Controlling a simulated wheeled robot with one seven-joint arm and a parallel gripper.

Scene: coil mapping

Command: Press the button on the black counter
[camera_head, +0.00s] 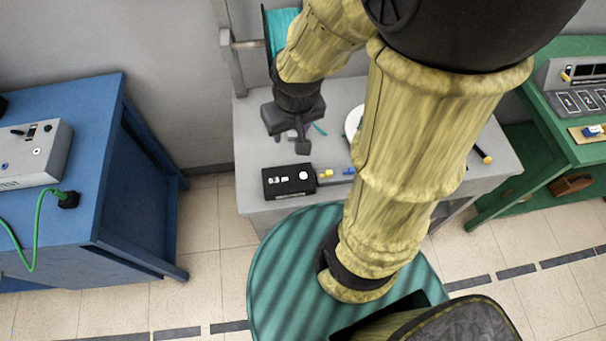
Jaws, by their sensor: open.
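The black counter (287,190) is a small black box near the front edge of the grey table. Its top has white display marks on the left and a round white button (303,175) on the right. My gripper (297,143) is open and points down, just behind and above the counter in the picture. It appears apart from the button, though its exact height cannot be told. No thing is visible between its fingers.
A blue bench (100,110) stands left, a green bench (545,90) right.

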